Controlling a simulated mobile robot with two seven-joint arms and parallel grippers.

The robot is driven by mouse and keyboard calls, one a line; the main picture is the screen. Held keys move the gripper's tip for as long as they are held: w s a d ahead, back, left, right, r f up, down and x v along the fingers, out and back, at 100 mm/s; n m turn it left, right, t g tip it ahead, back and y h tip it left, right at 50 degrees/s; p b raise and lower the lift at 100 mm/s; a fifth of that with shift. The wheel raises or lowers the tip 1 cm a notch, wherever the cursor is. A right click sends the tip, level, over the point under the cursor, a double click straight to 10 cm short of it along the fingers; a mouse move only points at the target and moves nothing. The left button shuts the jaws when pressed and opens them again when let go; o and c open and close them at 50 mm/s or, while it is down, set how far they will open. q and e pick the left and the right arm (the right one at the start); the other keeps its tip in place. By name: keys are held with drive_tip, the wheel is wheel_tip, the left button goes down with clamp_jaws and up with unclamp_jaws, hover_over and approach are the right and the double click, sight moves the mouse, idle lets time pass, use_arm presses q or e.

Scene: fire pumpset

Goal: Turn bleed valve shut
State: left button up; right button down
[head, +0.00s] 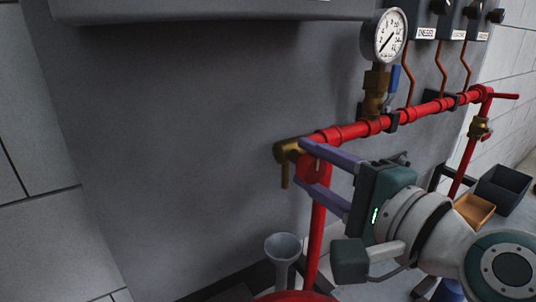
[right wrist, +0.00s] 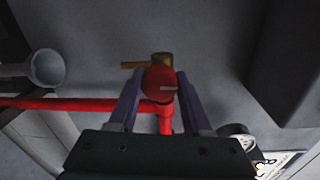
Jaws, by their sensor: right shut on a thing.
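The bleed valve (head: 286,150) is a brass fitting with a down-pointing spout at the left end of the red pipe. Its round red knob (head: 313,170) faces my right gripper (head: 306,163). My right gripper's two purple fingers sit on either side of the knob, shut on it. In the right wrist view the red knob (right wrist: 160,84) is between the fingertips, with a pale line on its face. The brass body (right wrist: 161,58) shows behind it, its spout pointing left in that view. My left gripper is out of view.
A grey funnel (head: 283,247) stands below the spout. A pressure gauge (head: 389,36) and a blue-handled valve (head: 393,79) rise from the red pipe (head: 350,131). A brass valve (head: 479,128), an orange tray (head: 474,209) and a dark bin (head: 503,188) are at right.

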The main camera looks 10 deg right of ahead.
drive_tip(key=shift+f, duration=0.15)
idle(0.3)
drive_tip(key=shift+c, duration=1.8)
unclamp_jaws()
drive_tip(key=b+v, duration=0.1)
drive_tip(key=v, duration=0.9)
